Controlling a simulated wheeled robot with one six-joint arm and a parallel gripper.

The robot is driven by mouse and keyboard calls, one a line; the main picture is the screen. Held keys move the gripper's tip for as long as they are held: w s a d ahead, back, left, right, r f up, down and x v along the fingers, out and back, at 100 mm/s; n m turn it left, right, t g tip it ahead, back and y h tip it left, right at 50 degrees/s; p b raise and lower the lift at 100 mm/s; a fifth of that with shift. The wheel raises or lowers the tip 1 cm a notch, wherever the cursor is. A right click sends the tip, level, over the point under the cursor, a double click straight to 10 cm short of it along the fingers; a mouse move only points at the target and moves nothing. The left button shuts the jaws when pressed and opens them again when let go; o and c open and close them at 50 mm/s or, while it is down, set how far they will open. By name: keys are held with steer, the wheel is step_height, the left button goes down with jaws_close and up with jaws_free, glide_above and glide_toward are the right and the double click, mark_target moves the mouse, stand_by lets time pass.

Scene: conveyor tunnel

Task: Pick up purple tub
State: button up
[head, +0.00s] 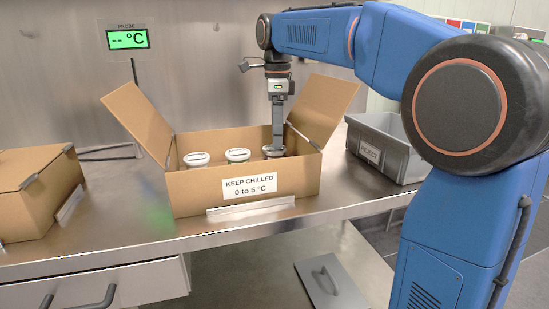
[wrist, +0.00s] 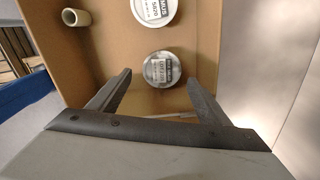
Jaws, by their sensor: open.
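An open cardboard box (head: 190,197) stands on the steel bench, holding tubs with pale lids. In the head view I see a left tub (head: 197,159), a middle tub (head: 237,155) and a right tub (head: 273,151). No purple shows on any, so I cannot tell which is the purple tub. My gripper (head: 278,143) points down into the box at the right tub. In the wrist view my open gripper (wrist: 160,77) has its fingers either side of a labelled round lid (wrist: 162,68), with no clear contact. Another white lid (wrist: 152,9) lies beyond it.
The box's raised flaps (head: 324,104) stand beside my gripper. A grey REJECT bin (head: 400,165) is at right, a closed carton (head: 35,195) at left. A beige cylinder (wrist: 75,17) shows in the wrist view. A temperature display (head: 127,39) stands behind.

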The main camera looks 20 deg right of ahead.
steer(key=shift+w+a+f, duration=0.1)
steer(key=shift+a+f, duration=0.05)
steer(key=shift+f, duration=1.25)
steer(key=shift+w+a+f, duration=0.1)
steer(key=shift+f, duration=1.3)
steer(key=c, duration=1.1)
steer(key=shift+r, duration=0.15)
step_height(320, 180, up, 10)
steer(key=shift+f, duration=0.1)
